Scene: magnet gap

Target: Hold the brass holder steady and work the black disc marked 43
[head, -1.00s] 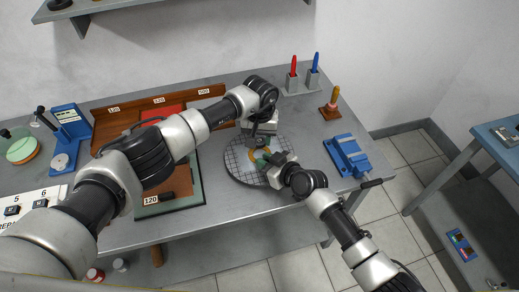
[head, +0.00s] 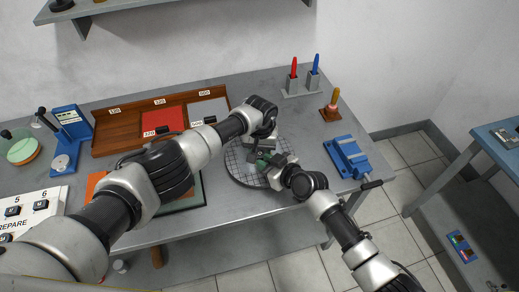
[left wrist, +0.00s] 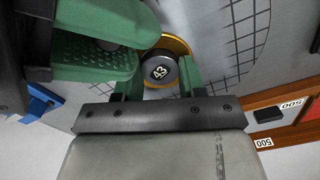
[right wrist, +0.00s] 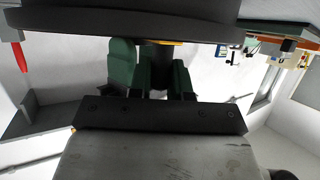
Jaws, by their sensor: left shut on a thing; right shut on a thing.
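The black disc marked 43 (left wrist: 162,72) shows its face in the left wrist view, inside the gold-coloured rim of the brass holder (left wrist: 177,44). My left gripper (head: 256,153) has its green fingers shut on either side of the disc; one finger is partly covered. My right gripper (head: 265,161) comes in from the right and front, shut at the holder. Its green fingers show large at the left of the left wrist view. In the right wrist view a dark part stands between its fingers (right wrist: 158,75); the exact grip is hidden. Both grippers crowd together over the disc.
The holder is over a round gridded plate (head: 240,172) on the grey bench. A blue vise (head: 348,157) stands close to the right, a plunger-like tool (head: 331,107) and pen stands behind. A wooden rack (head: 130,137) with red and grey sheets lies left, partly under my left arm.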

